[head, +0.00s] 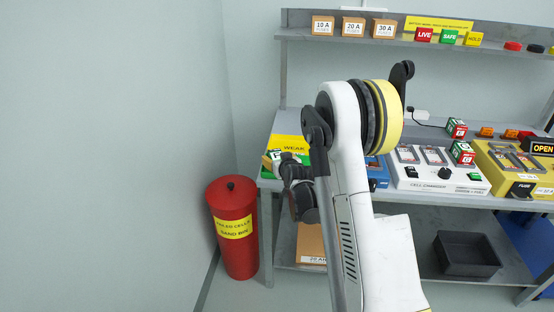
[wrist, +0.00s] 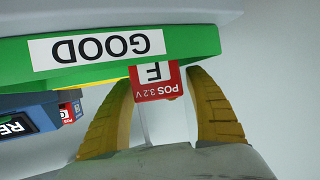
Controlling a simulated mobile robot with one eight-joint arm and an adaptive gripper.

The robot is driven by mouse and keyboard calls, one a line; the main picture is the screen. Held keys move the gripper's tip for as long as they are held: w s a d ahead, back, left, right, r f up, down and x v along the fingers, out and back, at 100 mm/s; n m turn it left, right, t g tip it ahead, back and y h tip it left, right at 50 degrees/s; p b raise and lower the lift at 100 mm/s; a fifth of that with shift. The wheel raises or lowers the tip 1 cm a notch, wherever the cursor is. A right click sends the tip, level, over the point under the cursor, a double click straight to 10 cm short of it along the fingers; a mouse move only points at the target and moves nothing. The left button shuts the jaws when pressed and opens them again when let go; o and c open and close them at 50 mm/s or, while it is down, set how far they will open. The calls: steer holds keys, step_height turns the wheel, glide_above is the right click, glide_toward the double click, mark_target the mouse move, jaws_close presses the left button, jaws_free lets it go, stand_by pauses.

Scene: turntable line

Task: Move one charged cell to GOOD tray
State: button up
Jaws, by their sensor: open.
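The GOOD tray shows in the wrist view as a green wall with a white, upside-down GOOD label (wrist: 101,49). A red-and-white cell marked POS 3.2V and F (wrist: 156,80) is at the tray's edge, between the two yellow fingers of my gripper (wrist: 156,90). The fingers are open, with gaps beside the cell. I cannot tell if the cell rests in the tray. In the head view my gripper (head: 277,160) is over the left end of the bench, by the yellow WEAK tray (head: 289,143); my arm hides part of this area.
The cell charger (head: 430,178) stands right of my arm, with red-and-green cells (head: 457,128) on and behind it. A yellow station with an OPEN sign (head: 541,148) is further right. A red bin (head: 233,238) stands on the floor at left. A shelf (head: 400,41) runs above.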

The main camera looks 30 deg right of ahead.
steer(key=p+v, duration=0.3)
steer(key=v, duration=0.8)
steer(key=s+a+r+n+g+y, duration=0.2)
steer(key=s+a+r+g, duration=0.1)
steer(key=s+a+r, duration=0.8)
steer(key=s+a+r+g, duration=0.1)
steer(key=s+a, duration=0.2)
steer(key=s, duration=0.6)
steer(key=s+a+g, duration=0.2)
steer(key=s+a, duration=0.2)
steer(key=s, duration=0.5)
steer(key=shift+s+r+y, duration=0.4)
steer(key=shift+d, duration=0.15)
